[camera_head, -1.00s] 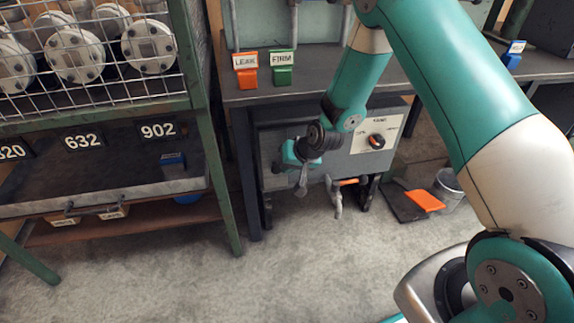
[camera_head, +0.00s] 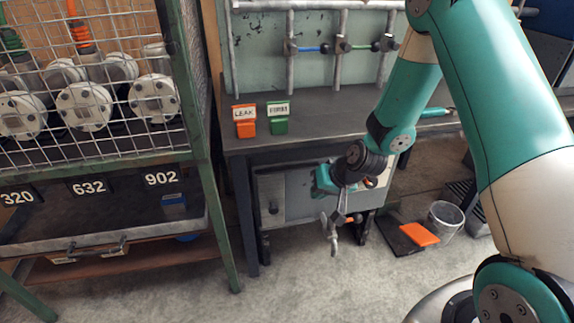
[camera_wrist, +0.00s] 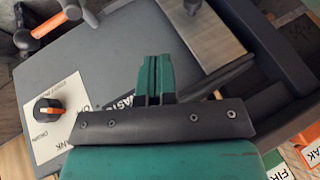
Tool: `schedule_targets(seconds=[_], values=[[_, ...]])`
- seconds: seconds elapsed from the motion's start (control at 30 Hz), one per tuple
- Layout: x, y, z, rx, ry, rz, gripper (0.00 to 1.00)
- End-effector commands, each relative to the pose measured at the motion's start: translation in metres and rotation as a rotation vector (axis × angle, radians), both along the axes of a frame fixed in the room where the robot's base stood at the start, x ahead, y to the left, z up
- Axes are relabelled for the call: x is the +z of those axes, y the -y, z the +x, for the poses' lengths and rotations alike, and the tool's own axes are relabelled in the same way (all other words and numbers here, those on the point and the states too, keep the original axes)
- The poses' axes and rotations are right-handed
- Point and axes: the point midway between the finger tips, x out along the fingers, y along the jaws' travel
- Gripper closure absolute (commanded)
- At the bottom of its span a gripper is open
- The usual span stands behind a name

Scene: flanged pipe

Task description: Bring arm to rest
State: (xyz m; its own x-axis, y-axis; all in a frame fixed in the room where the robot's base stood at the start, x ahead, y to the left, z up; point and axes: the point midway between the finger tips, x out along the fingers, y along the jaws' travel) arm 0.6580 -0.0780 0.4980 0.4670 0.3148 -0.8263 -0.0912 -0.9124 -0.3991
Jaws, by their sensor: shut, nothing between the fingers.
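My arm reaches down from the upper right in the head view. That view shows the box's black and orange knob (camera_wrist: 47,108) to the left of the fingers. I cannot tell whether the fingers touch the box.
A bucket (camera_head: 444,219) and an orange pad (camera_head: 419,234) are on the floor to the right. Orange and green tagged blocks (camera_head: 277,118) sit on the bench. A caged rack (camera_head: 90,100) stands left. The floor in front is open.

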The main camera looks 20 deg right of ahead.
Motion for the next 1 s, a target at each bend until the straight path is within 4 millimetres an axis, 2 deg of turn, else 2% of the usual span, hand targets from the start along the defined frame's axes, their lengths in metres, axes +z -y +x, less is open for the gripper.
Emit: schedule_targets(seconds=[0.17, 0.27, 0.37, 0.5, 0.6, 0.8, 1.0], values=[[0.007, -0.004, -0.001, 0.014, 0.0, 0.001, 1.0], [0.031, -0.02, -0.007, 0.071, -0.007, 0.002, 1.0], [0.074, -0.049, -0.024, 0.179, -0.023, 0.0, 1.0], [0.138, -0.091, -0.073, 0.368, -0.065, -0.021, 1.0], [0.174, -0.111, -0.116, 0.494, -0.095, -0.047, 1.0], [0.217, -0.126, -0.19, 0.677, -0.139, -0.104, 1.0], [0.24, -0.125, -0.25, 0.809, -0.169, -0.165, 1.0]])
